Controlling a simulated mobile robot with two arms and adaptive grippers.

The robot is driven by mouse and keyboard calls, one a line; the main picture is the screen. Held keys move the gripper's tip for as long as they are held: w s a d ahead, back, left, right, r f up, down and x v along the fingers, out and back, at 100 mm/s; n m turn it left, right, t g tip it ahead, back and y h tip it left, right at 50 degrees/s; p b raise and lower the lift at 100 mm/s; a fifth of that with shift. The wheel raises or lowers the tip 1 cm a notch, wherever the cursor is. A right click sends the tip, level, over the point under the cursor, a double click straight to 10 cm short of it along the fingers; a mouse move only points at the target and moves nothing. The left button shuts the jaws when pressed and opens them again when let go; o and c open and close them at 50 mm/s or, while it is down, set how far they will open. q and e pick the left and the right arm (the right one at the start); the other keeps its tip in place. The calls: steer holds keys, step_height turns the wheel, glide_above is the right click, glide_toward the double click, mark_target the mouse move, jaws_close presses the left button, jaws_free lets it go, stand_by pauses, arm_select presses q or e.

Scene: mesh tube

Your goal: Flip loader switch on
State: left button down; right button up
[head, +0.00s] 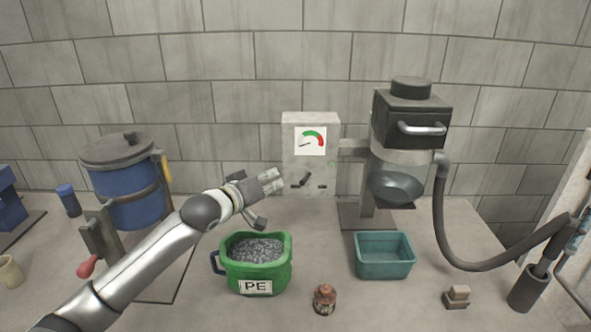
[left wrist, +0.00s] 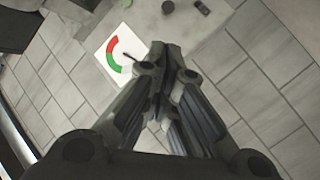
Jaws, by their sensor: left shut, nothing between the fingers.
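The loader's grey control box (head: 311,122) stands against the back wall, with a red and green gauge (head: 311,140) on its face. Below the gauge is a small dark switch lever (head: 304,180), slanted, with small dark marks beside it. My left gripper (head: 276,180) is shut and empty, just left of the box's lower face. It appears apart from the lever. In the left wrist view the shut fingers (left wrist: 167,62) point toward the box face, with the gauge (left wrist: 114,55) to their left. Small dark parts show at the top edge there. My right gripper is not in view.
A green PE bin of grey pellets (head: 236,277) stands below my left arm. A teal tray (head: 384,268) sits under the loader hopper (head: 397,186). A blue drum (head: 128,195) stands at left. A dark hose (head: 480,264) curves at right. A small brownish object (head: 324,298) stands in front.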

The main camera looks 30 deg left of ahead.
mark_target(306, 179)
arm_select(q)
steer(key=shift+w+f+p, duration=0.35)
steer(key=shift+w+p, duration=0.1)
steer(key=shift+w, duration=1.25)
steer(key=shift+w+f+p, duration=0.4)
steer(key=shift+w+p, duration=0.1)
steer(key=shift+w, duration=1.15)
steer(key=shift+w+f+p, duration=0.35)
steer(key=shift+w+p, duration=0.1)
steer(key=shift+w, duration=1.25)
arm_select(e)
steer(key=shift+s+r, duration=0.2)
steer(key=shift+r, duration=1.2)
arm_select(q)
steer(key=shift+d, duration=0.2)
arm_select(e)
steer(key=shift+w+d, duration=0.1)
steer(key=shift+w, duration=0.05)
